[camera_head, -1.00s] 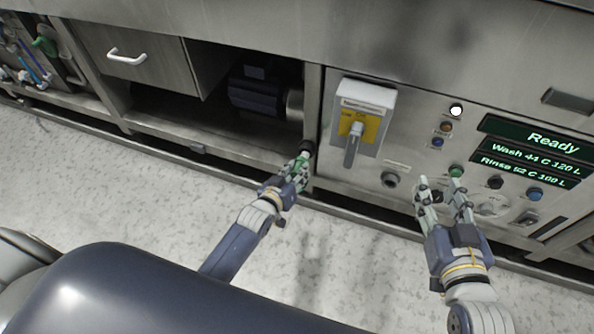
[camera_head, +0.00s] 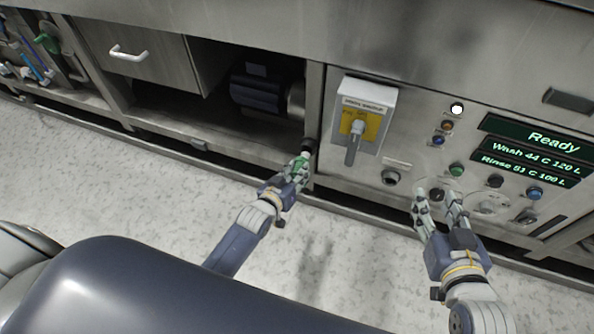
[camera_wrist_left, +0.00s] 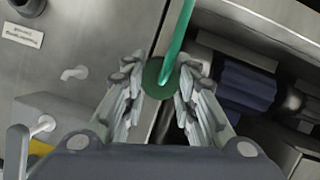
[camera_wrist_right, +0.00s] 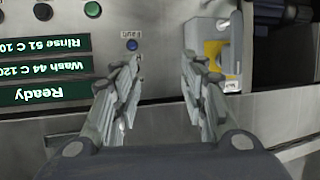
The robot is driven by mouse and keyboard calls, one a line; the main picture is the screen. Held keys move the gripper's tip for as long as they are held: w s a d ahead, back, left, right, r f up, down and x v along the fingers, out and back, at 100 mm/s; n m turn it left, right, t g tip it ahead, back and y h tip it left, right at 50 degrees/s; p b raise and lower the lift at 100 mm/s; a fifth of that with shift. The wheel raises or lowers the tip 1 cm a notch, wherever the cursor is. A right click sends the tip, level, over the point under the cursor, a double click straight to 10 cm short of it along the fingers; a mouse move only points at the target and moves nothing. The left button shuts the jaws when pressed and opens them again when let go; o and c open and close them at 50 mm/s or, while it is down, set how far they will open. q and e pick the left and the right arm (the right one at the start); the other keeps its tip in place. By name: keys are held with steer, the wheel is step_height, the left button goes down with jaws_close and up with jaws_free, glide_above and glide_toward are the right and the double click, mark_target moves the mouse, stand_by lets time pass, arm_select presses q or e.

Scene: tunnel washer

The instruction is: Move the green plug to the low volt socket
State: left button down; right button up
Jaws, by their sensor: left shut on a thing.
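The green plug (camera_head: 300,164) is between the fingers of my left gripper (camera_head: 298,168), in front of the narrow steel post by the open bay. It also shows in the left wrist view (camera_wrist_left: 158,78), with a green cable running up from it. A dark round fitting (camera_head: 308,146) sits just beyond the plug's far end; I cannot tell whether they are joined. A round socket (camera_head: 391,177) with a small label plate is on the panel to the right; the label is too small to read. My right gripper (camera_head: 438,200) is open and empty before the panel.
Buttons, including a green one (camera_head: 456,170), surround my right gripper. The open bay (camera_head: 220,115) holds a dark motor (camera_head: 257,90). The floor is clear.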

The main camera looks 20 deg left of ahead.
arm_select(q)
steer(key=shift+s+p, duration=0.35)
steer(key=shift+s, duration=0.3)
arm_select(e)
steer(key=shift+s+d+f+g+h, duration=0.15)
steer(key=shift+s+d+f+g, duration=0.15)
steer(key=shift+s+f+g, duration=0.35)
steer(key=shift+s+d+f+g+h, duration=0.15)
steer(key=shift+s+d+f+g, duration=0.2)
steer(key=shift+f, duration=0.55)
steer(key=shift+s+f, duration=0.1)
steer(key=shift+a, duration=0.1)
